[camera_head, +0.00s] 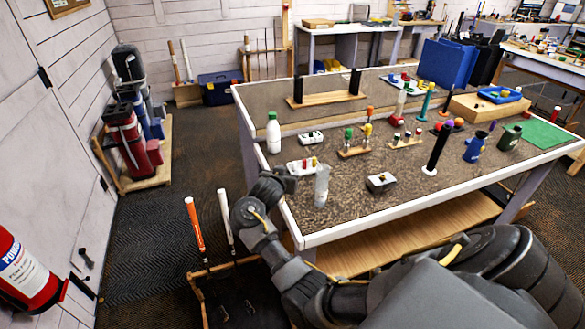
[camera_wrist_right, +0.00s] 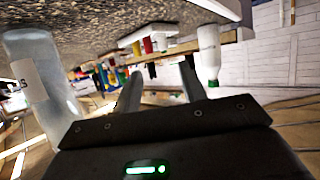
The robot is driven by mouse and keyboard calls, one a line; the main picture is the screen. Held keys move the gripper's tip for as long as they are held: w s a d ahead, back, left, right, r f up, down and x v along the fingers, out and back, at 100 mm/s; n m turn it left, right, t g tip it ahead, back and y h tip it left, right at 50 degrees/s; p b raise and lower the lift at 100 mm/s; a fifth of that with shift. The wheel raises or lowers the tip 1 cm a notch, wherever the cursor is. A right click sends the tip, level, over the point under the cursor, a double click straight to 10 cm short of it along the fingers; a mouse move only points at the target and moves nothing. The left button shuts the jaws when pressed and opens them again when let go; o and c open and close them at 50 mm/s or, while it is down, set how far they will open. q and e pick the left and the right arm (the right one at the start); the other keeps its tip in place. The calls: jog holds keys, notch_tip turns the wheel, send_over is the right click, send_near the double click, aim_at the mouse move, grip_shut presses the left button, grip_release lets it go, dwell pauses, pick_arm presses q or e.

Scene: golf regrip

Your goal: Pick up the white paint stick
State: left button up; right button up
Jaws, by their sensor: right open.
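A small white holder (camera_head: 297,168) on the near left of the table carries several short paint sticks, red ones the clearest. I cannot tell surely that this is the white paint stick. My right gripper (camera_head: 292,183) is just in front of the holder, low at the table's left edge. In its wrist view the two fingers (camera_wrist_right: 160,90) are apart with nothing between them. My left gripper is not in view.
A clear cylinder (camera_head: 321,186) stands close to the right of my gripper. A white bottle with a green cap (camera_head: 273,133) stands behind the holder.

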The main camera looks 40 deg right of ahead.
aim_at(294, 164)
jog(key=shift+w+d+f, duration=0.1)
jog(key=shift+w+d, duration=0.1)
jog(key=shift+d, duration=0.15)
jog(key=x, duration=0.3)
jog(key=shift+w+f, duration=0.15)
jog(key=shift+w, duration=0.35)
jog(key=shift+w+d+f, duration=0.15)
jog(key=shift+d, duration=0.2)
jog(key=shift+w+d, duration=0.1)
jog(key=shift+d, duration=0.2)
jog(key=x, duration=0.4)
jog(key=shift+w+d+p, duration=0.15)
jog(key=shift+p, duration=0.15)
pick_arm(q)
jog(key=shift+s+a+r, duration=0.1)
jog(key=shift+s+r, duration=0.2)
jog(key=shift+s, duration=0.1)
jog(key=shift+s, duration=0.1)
pick_arm(e)
grip_shut()
